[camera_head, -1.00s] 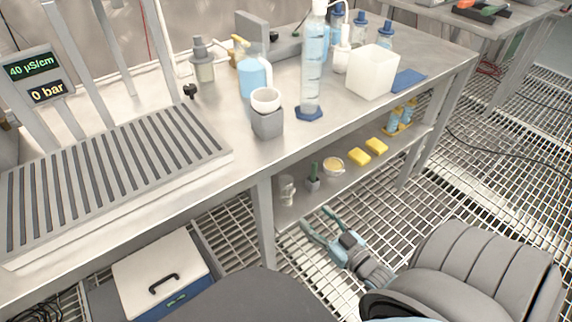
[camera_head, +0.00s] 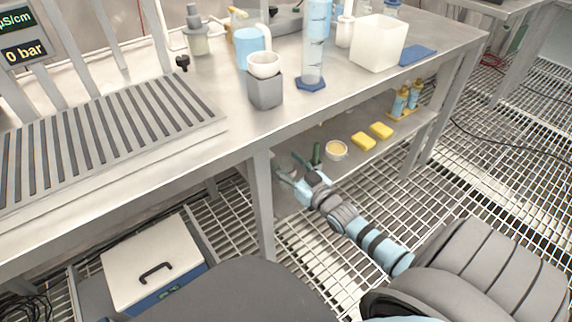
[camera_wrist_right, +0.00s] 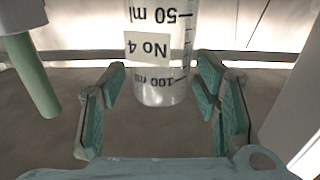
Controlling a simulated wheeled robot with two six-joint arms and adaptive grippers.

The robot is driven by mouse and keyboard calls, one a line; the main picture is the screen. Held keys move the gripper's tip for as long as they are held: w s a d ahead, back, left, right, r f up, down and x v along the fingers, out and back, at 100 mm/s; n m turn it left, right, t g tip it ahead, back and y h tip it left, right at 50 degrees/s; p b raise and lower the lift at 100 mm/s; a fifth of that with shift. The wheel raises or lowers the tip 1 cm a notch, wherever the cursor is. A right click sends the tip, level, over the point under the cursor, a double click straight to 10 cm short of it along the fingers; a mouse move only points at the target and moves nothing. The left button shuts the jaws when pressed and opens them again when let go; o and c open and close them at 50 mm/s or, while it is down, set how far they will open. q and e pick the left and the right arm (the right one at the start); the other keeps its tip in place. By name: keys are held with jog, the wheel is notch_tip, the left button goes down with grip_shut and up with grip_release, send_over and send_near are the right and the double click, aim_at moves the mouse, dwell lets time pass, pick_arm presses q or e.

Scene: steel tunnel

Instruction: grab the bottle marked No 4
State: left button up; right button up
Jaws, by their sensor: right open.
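The bottle marked No 4 (camera_wrist_right: 160,60) is clear, with black 50 ml and 100 ml marks. Its label reads upside down in the right wrist view. My right gripper (camera_wrist_right: 158,100) is open, with a teal-padded finger on either side of the bottle's rounded end and visible gaps on both sides. In the head view my right gripper (camera_head: 300,176) is at the lower shelf (camera_head: 374,152) of the bench, near a table leg. There the bottle is hidden or too small to tell. My left gripper is not in view.
A green-handled item (camera_head: 316,156) stands close to the right gripper, with a small bowl (camera_head: 336,150) and yellow sponges (camera_head: 363,141) further along the shelf. The bench leg (camera_head: 261,205) is close on the left. The bench top (camera_head: 215,150) lies above.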

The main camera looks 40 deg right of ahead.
jog(key=shift+w, duration=0.1)
grip_shut()
dwell(0.4)
